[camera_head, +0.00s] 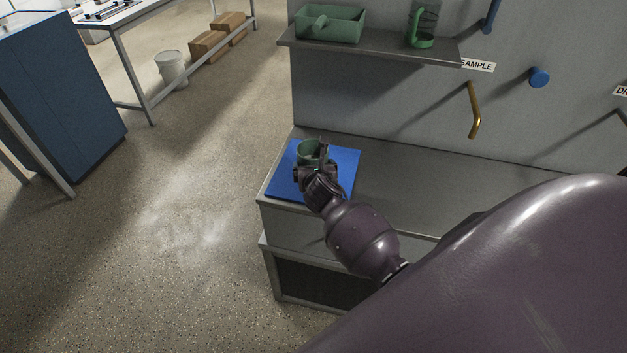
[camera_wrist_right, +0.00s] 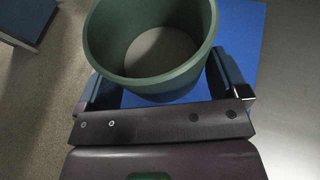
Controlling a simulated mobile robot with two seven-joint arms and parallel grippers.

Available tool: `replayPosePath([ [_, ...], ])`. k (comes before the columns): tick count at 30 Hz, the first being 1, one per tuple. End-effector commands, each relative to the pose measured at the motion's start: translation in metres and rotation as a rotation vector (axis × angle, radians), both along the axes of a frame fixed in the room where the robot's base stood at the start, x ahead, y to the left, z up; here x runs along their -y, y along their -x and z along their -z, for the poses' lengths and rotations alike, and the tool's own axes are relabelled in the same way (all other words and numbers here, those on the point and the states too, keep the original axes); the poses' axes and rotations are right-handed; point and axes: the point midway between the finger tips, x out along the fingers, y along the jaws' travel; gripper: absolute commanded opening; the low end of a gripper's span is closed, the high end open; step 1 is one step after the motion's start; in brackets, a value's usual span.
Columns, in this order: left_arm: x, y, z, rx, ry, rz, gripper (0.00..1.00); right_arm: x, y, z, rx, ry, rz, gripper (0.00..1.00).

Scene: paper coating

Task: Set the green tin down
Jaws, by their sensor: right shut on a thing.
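The green tin (camera_head: 311,149) is an open, round, empty cup shape, upright at the blue mat (camera_head: 348,158) on the bench's left end. I cannot tell whether its base touches the mat. My right gripper (camera_head: 314,165) is shut on the tin from the near side. In the right wrist view the tin (camera_wrist_right: 150,70) is between the two fingers of the right gripper (camera_wrist_right: 162,88), with its open mouth and pale inside showing. The blue mat (camera_wrist_right: 240,35) lies beneath it there. My left gripper is not in view.
The grey bench top (camera_head: 430,185) is clear to the right of the mat. A shelf (camera_head: 375,48) above holds a green tray (camera_head: 330,22) and a green-handled clear jug (camera_head: 422,25). A brass hook (camera_head: 473,110) and a blue peg (camera_head: 539,77) stick out from the wall.

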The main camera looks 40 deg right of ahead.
Motion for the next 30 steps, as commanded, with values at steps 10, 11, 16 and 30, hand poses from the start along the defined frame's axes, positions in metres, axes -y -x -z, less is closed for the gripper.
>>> replayPosePath([
  [10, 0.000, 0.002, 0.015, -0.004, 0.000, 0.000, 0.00, -0.001, 0.000, 0.041, -0.002, -0.003, 0.000, 0.67],
  [11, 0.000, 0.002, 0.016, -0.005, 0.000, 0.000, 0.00, -0.001, 0.000, 0.043, -0.002, -0.003, 0.000, 0.67],
  [16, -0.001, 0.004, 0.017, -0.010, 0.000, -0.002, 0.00, 0.000, 0.000, 0.041, 0.001, -0.001, -0.001, 0.67],
  [30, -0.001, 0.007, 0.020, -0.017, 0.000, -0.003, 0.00, -0.001, 0.000, 0.045, -0.001, -0.001, -0.001, 1.00],
])
